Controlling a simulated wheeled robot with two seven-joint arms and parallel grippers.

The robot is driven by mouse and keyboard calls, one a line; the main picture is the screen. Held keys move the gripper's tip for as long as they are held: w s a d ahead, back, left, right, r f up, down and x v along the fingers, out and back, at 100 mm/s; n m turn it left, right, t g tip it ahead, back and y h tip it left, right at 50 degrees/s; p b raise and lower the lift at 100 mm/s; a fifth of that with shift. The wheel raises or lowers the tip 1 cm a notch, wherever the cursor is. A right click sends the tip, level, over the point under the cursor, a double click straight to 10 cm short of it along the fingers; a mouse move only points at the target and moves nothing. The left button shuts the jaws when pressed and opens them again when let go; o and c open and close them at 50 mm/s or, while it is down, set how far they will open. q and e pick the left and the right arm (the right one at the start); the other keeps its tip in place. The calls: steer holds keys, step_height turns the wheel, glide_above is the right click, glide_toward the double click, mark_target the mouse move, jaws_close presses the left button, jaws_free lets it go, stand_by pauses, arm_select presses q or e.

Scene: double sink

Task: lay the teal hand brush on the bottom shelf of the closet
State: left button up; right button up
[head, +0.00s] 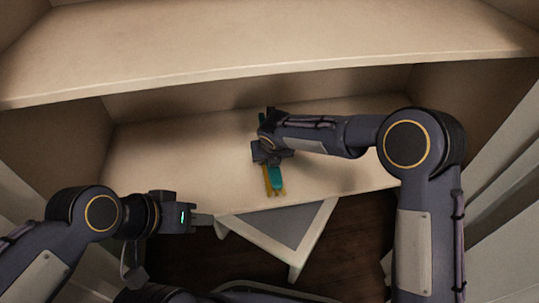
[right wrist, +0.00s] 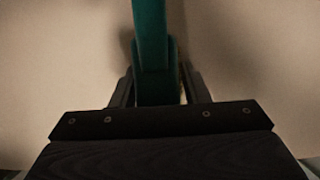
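The teal hand brush (head: 275,179) is over the front part of the closet's bottom shelf (head: 180,165), with yellow beside its teal part. My right gripper (head: 268,153) is at the brush, and the hand hides part of it. In the right wrist view, the teal handle (right wrist: 154,60) runs between the two fingers, which sit close against its sides. The shelf surface is close behind it; I cannot tell whether the brush touches it. My left gripper (head: 204,219) is empty near the shelf's front edge; its fingers are seen edge-on.
An upper shelf (head: 260,45) spans the closet above the bottom shelf. The closet's side walls close in left and right. A small white-framed stool or table (head: 285,232) stands on the dark floor before the shelf. The bottom shelf is bare left and right of the brush.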

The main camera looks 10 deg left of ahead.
steer(key=shift+o, duration=0.3)
steer(key=shift+a, duration=0.15)
stand_by(0.3)
steer(key=shift+r, duration=0.2)
steer(key=p+v, duration=0.3)
steer(key=v, duration=0.4)
steer(key=shift+w, duration=0.2)
steer(key=shift+p+v, duration=0.4)
steer(key=shift+v, duration=0.35)
